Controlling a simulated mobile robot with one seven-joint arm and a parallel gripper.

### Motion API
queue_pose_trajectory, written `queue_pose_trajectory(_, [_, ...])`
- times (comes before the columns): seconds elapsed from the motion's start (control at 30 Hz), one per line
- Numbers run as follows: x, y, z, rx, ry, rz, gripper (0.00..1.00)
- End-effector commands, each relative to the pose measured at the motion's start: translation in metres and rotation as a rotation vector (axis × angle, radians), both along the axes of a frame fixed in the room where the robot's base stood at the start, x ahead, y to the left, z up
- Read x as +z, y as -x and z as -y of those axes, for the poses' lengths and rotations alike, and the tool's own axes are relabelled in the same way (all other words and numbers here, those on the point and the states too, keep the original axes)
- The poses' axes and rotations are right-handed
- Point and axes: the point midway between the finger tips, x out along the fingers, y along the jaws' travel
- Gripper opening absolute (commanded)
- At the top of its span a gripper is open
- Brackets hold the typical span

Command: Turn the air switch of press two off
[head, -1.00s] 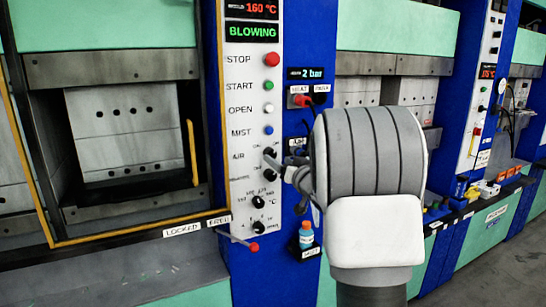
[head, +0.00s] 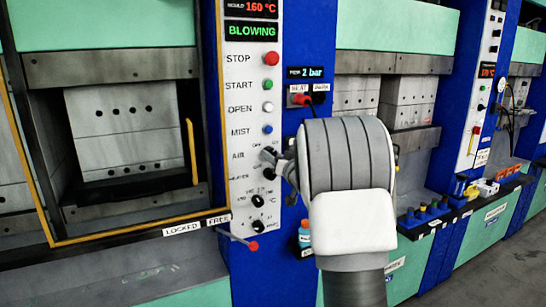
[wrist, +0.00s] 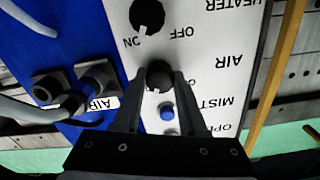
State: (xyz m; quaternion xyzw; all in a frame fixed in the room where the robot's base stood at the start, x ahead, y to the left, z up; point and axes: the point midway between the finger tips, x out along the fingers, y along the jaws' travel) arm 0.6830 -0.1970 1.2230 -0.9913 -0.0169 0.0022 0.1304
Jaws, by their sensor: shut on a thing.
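The panel (head: 238,195) of the nearest press carries a column of labelled buttons and knobs. The air switch (wrist: 159,72) is a round dark knob beside the upside-down AIR label in the wrist view. My gripper (wrist: 160,76) has one finger on each side of this knob and is shut on it. In the head view my gripper (head: 270,156) reaches the panel from the right at the AIR row and mostly hides the knob. The display (head: 251,32) reads BLOWING. I cannot clearly read the knob's setting.
The heater knob (wrist: 147,14) and the blue mist button (wrist: 167,113) lie close on either side of the air switch. A connector with a grey hose (wrist: 95,80) is beside the panel. A blue bottle (head: 304,236) stands on a small ledge, partly behind my arm.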

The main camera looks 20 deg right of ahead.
Motion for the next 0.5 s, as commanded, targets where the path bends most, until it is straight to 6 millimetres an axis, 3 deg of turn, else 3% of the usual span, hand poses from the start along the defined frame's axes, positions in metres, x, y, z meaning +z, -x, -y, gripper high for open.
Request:
queue_pose_trajectory(0.1, [0.0001,0.0001,-0.0002,0.000,0.000,0.000,0.00])
queue_pose_trajectory(0.5, [-0.0014,0.0002,0.0002,0.000,0.054,0.003,0.00])
